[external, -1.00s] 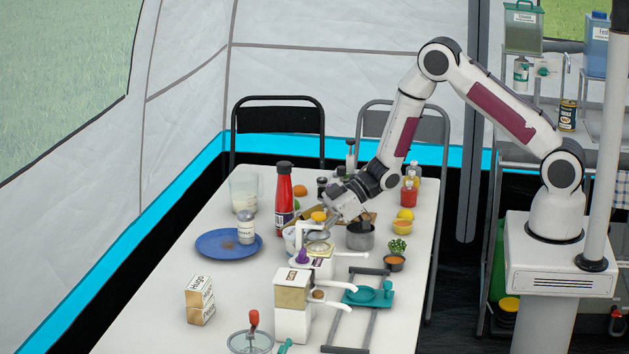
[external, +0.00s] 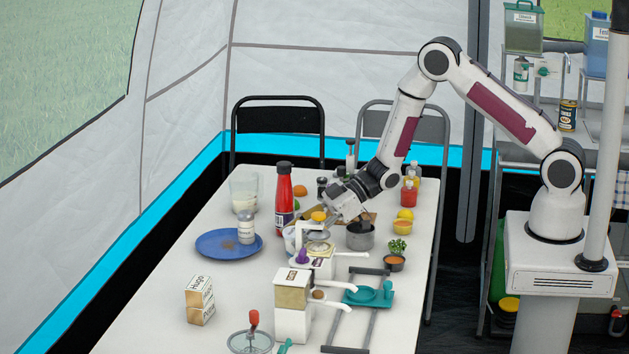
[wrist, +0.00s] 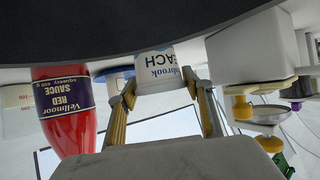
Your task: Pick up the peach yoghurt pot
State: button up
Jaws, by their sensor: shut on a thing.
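The peach yoghurt pot (wrist: 155,66) is white with dark blue lettering that reads "PEACH", upside down in the wrist view. My gripper (wrist: 158,86) has one finger on each side of it and is shut on it. In the external view the pot (external: 289,239) shows only in part, behind a white appliance and beside the red sauce bottle. My gripper (external: 322,212) reaches down to it from the right there, and the fingertips are largely hidden. I cannot tell whether the pot is clear of the table.
The red sauce bottle (external: 284,197) stands close behind the pot; it also looms large in the wrist view (wrist: 66,108). A blue plate (external: 212,247) with a shaker lies left. A grey saucepan (external: 360,237) stands right. White hand-cranked appliances (external: 293,305) stand in front.

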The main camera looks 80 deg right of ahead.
jog(key=shift+r, duration=5)
